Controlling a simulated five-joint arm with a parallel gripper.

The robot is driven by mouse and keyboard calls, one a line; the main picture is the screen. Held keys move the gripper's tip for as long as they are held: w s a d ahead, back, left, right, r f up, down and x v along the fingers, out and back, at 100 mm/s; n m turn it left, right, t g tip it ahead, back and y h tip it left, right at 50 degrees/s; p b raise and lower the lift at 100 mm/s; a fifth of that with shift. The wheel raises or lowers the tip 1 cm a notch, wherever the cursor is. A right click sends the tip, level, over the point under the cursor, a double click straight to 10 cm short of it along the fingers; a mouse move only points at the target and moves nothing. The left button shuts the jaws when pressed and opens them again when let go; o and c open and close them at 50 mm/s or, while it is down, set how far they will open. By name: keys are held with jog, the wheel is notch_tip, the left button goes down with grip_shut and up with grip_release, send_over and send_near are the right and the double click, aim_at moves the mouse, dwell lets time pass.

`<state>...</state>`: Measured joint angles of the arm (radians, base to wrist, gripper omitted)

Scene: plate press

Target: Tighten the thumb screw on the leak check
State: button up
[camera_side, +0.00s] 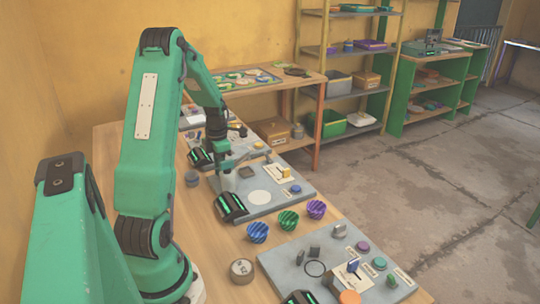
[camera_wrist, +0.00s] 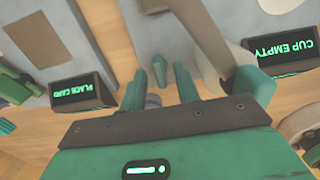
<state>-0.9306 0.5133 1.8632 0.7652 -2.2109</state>
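My gripper (camera_side: 227,180) is low over the left part of the middle grey plate (camera_side: 272,206) in the side view. In the wrist view its two green fingers (camera_wrist: 158,90) stand apart with a gap between them. I see nothing clearly held. Small grey-green upright pieces and a bluish round part show around the gap, but I cannot tell what they are. No part can be surely picked out as the leak check or its thumb screw. Small labels are too small to read.
The wrist view shows upside-down screens reading PLACE CARD (camera_wrist: 80,91) and CUP EMPTY (camera_wrist: 283,52). Blue (camera_side: 257,232), green (camera_side: 288,220) and purple (camera_side: 316,209) striped round pieces stand between the middle plate and the front plate (camera_side: 335,245).

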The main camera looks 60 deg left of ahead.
grip_shut()
jog(key=shift+m, duration=0.5)
jog(key=m, duration=0.3)
jog(key=shift+m, duration=0.4)
jog(key=m, duration=1.3)
